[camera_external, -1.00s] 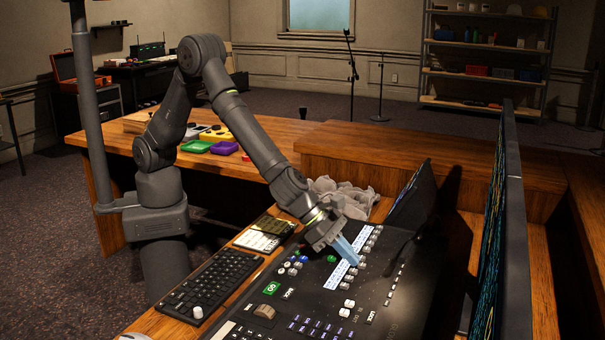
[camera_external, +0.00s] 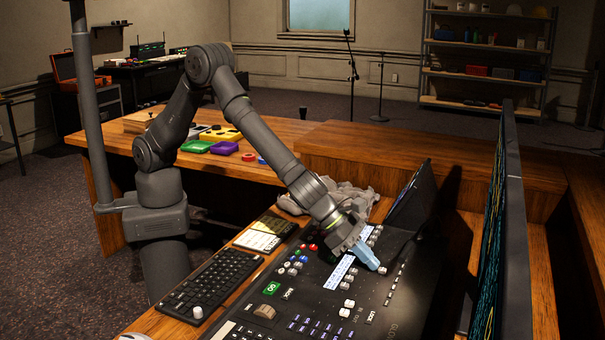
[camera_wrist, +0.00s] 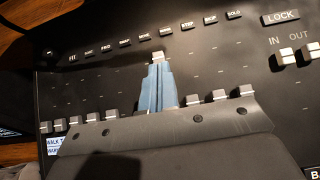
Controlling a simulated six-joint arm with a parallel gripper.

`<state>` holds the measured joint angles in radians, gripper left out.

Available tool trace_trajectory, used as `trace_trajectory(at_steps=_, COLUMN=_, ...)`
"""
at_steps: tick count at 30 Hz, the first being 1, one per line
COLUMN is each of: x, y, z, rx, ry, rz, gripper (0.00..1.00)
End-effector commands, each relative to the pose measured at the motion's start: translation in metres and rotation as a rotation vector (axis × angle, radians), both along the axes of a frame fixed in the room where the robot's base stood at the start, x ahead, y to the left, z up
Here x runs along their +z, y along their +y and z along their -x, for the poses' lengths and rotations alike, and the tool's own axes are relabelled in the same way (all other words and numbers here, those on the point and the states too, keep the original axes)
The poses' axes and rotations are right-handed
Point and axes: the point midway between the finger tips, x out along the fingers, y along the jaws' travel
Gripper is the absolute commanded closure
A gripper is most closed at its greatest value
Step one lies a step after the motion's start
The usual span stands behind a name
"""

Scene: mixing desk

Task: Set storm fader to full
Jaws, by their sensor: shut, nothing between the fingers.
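The black mixing desk (camera_external: 318,290) carries a row of light fader caps. In the wrist view several caps (camera_wrist: 219,95) stand in line on both sides of my gripper (camera_wrist: 158,66). One cap (camera_wrist: 158,57) stands well out of that line, by the row of small labelled buttons. My blue fingers are shut, with their tips right behind this cap and seemingly touching it. I cannot read a storm label, so I cannot confirm which fader this is. In the external view my gripper (camera_external: 374,264) is low over the desk, its fingers slanting down to the right.
A LOCK button (camera_wrist: 282,17) and the IN and OUT faders (camera_wrist: 300,55) lie right of my fingers. A dark screen (camera_external: 412,196) stands behind the desk. A large monitor (camera_external: 505,235) stands to its right. A grey cloth (camera_external: 355,194) lies near my wrist.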

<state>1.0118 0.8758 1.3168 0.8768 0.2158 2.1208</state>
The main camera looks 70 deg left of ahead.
Motion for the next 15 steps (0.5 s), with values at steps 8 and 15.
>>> trace_trajectory(at_steps=8, x=0.026, y=0.018, z=0.018, rx=0.000, ry=-0.002, rz=0.002, gripper=1.00)
trace_trajectory(at_steps=15, x=0.052, y=0.038, z=0.039, rx=0.000, ry=-0.001, rz=0.001, gripper=1.00)
